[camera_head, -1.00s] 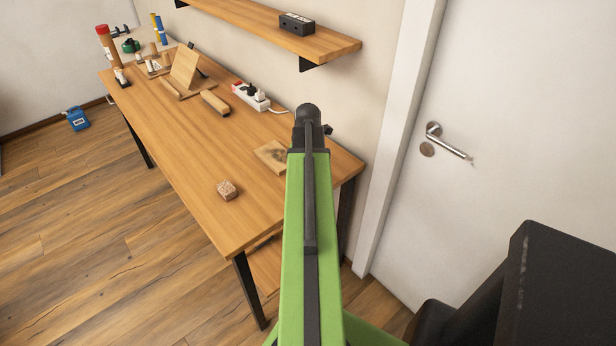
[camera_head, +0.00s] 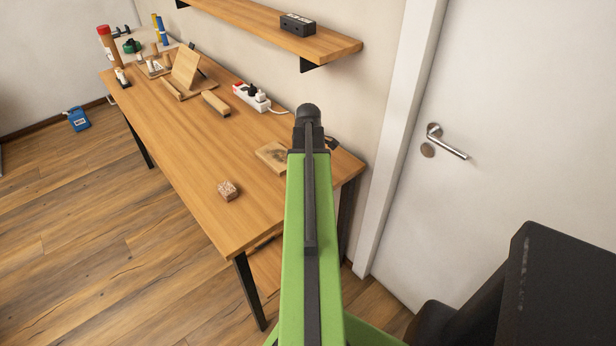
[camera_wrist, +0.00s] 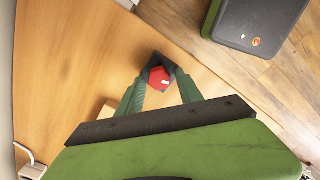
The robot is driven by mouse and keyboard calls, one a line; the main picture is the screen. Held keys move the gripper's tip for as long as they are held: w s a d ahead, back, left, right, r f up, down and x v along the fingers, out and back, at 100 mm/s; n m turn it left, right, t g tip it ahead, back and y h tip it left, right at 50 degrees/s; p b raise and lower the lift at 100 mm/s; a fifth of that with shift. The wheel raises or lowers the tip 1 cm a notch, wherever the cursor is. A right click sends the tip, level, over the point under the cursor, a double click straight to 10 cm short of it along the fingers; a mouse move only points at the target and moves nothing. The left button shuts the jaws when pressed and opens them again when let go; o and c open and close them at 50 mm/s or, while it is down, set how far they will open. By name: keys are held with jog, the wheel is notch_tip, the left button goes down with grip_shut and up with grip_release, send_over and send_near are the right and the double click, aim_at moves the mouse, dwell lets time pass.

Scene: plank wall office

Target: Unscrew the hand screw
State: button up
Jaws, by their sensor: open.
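A red knob (camera_wrist: 158,78), which looks like the hand screw, sits on a dark square base (camera_wrist: 150,66) on the wooden table in the wrist view. My gripper (camera_wrist: 160,82) is open, with one green finger on each side of the knob. I cannot tell whether the fingers touch it or how far above the table they are. In the head view my arm hides the gripper and the knob. A small dark piece (camera_head: 332,143) shows just right of the arm and may be the base.
The wooden table (camera_head: 190,135) holds a wooden board (camera_head: 270,155) beside my arm, a small speckled block (camera_head: 228,191), a power strip (camera_head: 251,97) and several items at the far end. A shelf (camera_head: 270,27) is on the wall above. A door (camera_head: 500,120) is at right.

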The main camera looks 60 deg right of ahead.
jog(key=m, duration=0.4)
jog(key=shift+d+m, duration=0.1)
jog(key=shift+m, duration=0.2)
jog(key=m, duration=0.4)
jog(key=shift+m, duration=0.4)
grip_shut()
jog(key=n, duration=0.5)
jog(key=n, duration=0.5)
